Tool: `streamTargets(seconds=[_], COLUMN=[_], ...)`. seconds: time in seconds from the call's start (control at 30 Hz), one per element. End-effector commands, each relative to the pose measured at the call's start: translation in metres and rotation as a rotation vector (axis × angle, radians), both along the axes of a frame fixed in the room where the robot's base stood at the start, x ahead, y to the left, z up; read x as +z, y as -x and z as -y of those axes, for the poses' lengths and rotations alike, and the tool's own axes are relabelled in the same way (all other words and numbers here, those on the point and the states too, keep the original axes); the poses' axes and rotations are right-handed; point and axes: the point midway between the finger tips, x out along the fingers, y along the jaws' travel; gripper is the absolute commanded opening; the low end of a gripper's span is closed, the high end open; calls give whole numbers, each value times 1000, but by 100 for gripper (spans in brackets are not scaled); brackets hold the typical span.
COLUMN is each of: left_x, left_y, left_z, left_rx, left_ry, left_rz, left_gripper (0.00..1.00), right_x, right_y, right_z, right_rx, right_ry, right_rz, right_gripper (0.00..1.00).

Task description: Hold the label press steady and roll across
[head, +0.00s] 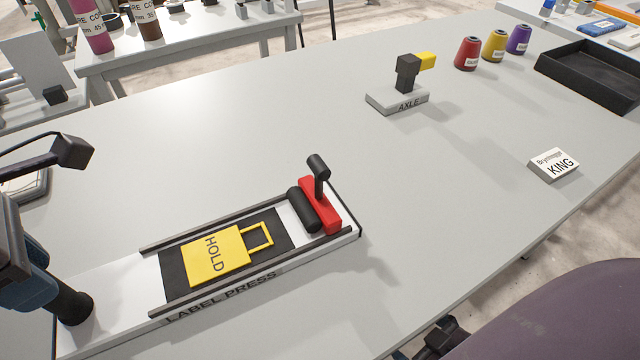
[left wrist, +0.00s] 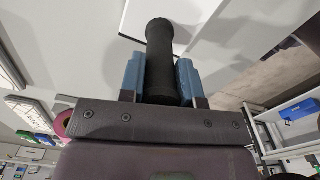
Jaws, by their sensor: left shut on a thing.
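The label press (head: 110,318) lies on the grey table, a long white base with two dark rails. A yellow HOLD tag (head: 216,256) lies on the black pad between the rails. The roller carriage (head: 320,205), red with a black roller and an upright black handle, sits at the right end of the rails. My left gripper (head: 62,300) is at the press's left end. It is shut on a black post (head: 75,304) there; in the left wrist view the post (left wrist: 160,62) stands between the blue fingers (left wrist: 158,80).
A grey AXLE stand (head: 398,98) with a black and yellow top stands further back. Red, yellow and purple spools (head: 494,46) and a black tray (head: 592,75) are at the back right. A white KING box (head: 554,164) lies at the right. The table middle is clear.

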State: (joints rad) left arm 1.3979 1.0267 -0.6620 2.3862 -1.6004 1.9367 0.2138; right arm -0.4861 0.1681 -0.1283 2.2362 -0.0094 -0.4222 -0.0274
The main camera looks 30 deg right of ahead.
Motion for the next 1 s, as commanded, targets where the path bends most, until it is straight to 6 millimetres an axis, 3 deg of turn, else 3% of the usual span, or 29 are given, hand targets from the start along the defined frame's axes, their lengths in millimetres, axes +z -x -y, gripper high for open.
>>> streamTargets(seconds=[1.0], left_x=[-5], left_y=[0], left_z=[0], left_rx=[0], left_ry=[-1], left_rz=[-5], left_gripper=[0], right_x=[0], right_y=[-6], right_z=[-1], right_rx=[3], right_ry=[-2], right_rz=[10], right_gripper=[100])
